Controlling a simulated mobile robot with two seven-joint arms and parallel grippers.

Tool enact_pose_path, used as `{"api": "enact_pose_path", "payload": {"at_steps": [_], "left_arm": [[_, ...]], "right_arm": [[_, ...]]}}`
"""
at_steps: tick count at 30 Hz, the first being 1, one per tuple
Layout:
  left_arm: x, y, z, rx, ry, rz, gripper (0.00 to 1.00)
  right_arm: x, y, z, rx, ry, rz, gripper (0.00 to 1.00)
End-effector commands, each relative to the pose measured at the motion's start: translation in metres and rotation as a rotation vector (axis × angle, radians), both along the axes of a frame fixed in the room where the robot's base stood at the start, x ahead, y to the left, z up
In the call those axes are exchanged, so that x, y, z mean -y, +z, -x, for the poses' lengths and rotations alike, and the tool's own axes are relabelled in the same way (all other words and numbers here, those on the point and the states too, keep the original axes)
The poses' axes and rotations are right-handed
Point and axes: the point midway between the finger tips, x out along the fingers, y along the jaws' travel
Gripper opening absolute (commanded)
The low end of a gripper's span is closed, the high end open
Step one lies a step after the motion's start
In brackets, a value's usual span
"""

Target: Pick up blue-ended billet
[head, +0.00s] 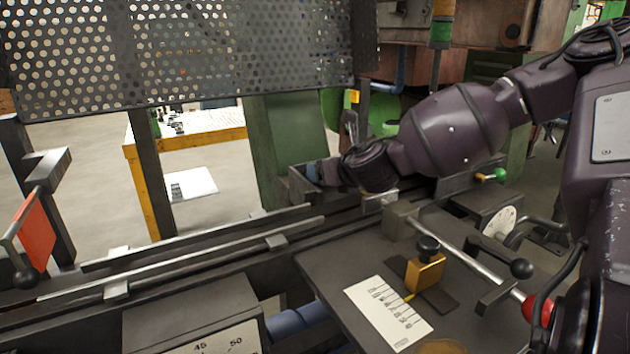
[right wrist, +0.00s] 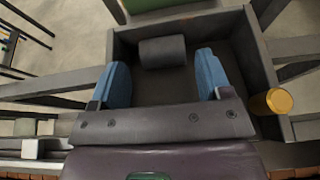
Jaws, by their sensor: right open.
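In the right wrist view a dark grey cylindrical billet (right wrist: 162,52) lies in an open dark metal box (right wrist: 122,45). No blue end shows on it. My right gripper (right wrist: 163,78) is open, with its two blue fingers over the box. The billet lies ahead of the fingertips, roughly between them; I cannot tell the height gap. In the head view my right gripper (head: 314,172) is mostly hidden behind its own wrist, at the box (head: 297,186). My left gripper is not in view.
A gold cylinder (right wrist: 272,101) stands by the box's right wall. Long dark rails (head: 200,248) run left from the box. A perforated guard (head: 190,50) hangs above. A rod with a red knob (head: 537,310) and a gold block (head: 424,272) sit on the machine's right side.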

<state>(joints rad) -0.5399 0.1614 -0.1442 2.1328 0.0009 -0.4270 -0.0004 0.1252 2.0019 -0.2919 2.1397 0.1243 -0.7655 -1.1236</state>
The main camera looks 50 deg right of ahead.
Motion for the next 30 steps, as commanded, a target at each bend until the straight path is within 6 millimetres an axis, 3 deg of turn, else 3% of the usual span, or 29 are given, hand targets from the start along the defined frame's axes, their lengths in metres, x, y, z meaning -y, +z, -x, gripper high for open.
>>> {"api": "enact_pose_path", "payload": {"at_steps": [1,7,16,27,30], "left_arm": [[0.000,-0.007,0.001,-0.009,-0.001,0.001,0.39],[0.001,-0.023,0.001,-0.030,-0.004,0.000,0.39],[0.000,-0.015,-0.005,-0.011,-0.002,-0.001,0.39],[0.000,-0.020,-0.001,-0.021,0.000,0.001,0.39],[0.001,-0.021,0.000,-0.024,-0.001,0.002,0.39]], "right_arm": [[0.002,-0.010,-0.007,-0.007,-0.001,-0.001,0.71],[0.011,-0.023,-0.030,-0.011,-0.002,0.001,0.71],[0.012,-0.018,-0.035,-0.002,0.001,-0.001,0.71],[0.012,-0.018,-0.035,-0.003,0.000,-0.001,0.16],[0.012,-0.017,-0.035,0.000,0.001,0.001,0.16]]}}
